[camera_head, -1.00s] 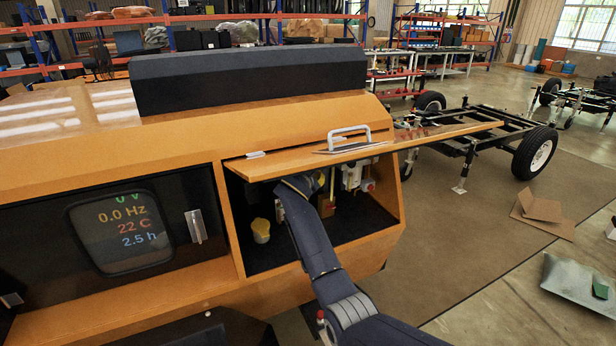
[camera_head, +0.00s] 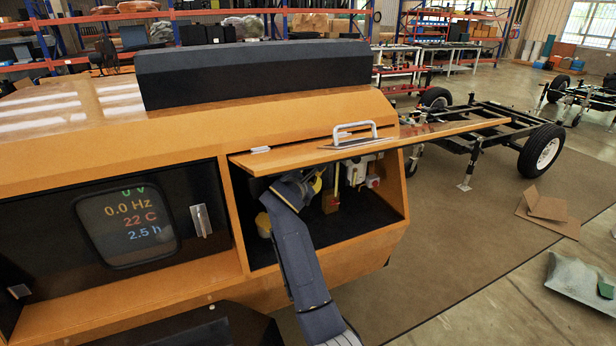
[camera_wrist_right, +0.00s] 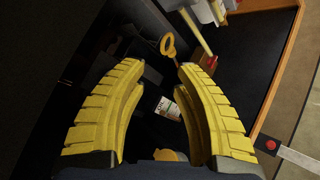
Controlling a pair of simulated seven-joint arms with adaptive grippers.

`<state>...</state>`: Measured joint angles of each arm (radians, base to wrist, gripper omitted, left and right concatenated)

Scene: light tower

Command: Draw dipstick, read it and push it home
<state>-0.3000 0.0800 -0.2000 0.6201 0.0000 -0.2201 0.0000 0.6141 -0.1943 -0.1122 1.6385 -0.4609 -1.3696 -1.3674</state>
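My right arm reaches into the open compartment (camera_head: 385,235) of the orange machine, under its raised flap (camera_head: 300,157). In the right wrist view my right gripper (camera_wrist_right: 160,68) has its yellow fingers spread wide with nothing between the tips. An orange-yellow ring handle (camera_wrist_right: 168,46), apparently the dipstick's, lies just beyond the fingertips, apart from them. Its stem is mostly hidden in the dark. A yellow cap (camera_head: 263,224) stands at the compartment's left, partly covered by my arm in the head view. A label (camera_wrist_right: 167,107) shows between the fingers. My left gripper is not in view.
A pale yellow rod (camera_wrist_right: 197,32) with a red base stands close to the ring. White fittings (camera_head: 358,171) are at the compartment's back right. The flap hangs close above my arm. A lit display (camera_head: 128,225) is left of the compartment.

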